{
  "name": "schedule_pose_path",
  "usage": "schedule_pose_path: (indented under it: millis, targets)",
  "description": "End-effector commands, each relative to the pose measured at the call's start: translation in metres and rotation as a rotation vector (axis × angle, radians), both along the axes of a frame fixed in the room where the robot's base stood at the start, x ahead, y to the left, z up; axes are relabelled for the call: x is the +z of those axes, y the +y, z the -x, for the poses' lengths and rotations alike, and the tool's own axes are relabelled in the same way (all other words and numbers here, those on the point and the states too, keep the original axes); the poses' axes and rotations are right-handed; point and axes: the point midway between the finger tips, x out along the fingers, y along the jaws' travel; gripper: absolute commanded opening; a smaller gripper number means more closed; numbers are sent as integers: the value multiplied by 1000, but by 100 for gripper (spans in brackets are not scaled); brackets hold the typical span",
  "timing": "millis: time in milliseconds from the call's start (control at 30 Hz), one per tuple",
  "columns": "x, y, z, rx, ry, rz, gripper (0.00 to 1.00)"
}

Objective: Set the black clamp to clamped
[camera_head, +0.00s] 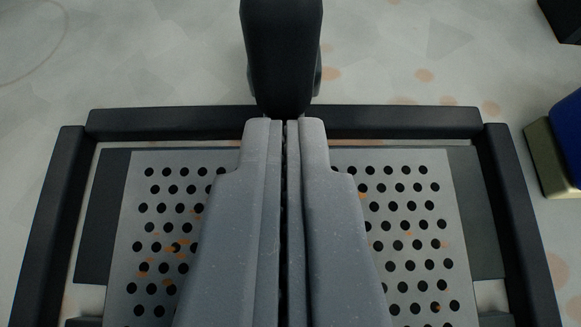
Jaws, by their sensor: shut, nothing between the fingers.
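The black clamp (281,50) is at the top centre of the head view, standing at the far bar of a dark frame. It is cut off by the top edge of the picture. My gripper (285,125) points away from the camera, its two grey fingers side by side and shut with nothing between them. Its fingertips overlap the lower end of the clamp in the picture. I cannot tell whether they touch it. The clamp's lower end is partly hidden behind the fingertips.
A dark rectangular frame (180,124) surrounds a perforated metal plate (400,180) under my gripper. A blue and beige object (562,150) lies at the right edge, and a black object (565,18) at the top right corner. The speckled surface at upper left is clear.

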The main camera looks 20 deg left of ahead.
Motion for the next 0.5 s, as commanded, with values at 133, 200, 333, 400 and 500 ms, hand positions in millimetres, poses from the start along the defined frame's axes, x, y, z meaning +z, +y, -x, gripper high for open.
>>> schedule_pose_path:
  millis: [133, 200, 333, 400, 500]
  targets:
    - [-2, 2, 0, 4, 4, -1, 0]
    - [0, 1, 3, 4, 4, -1, 0]
    - [11, -5, 14, 1, -1, 0, 0]
    - [18, -10, 25, 1, -2, 0, 0]
    - [29, -17, 41, -1, -1, -1, 0]
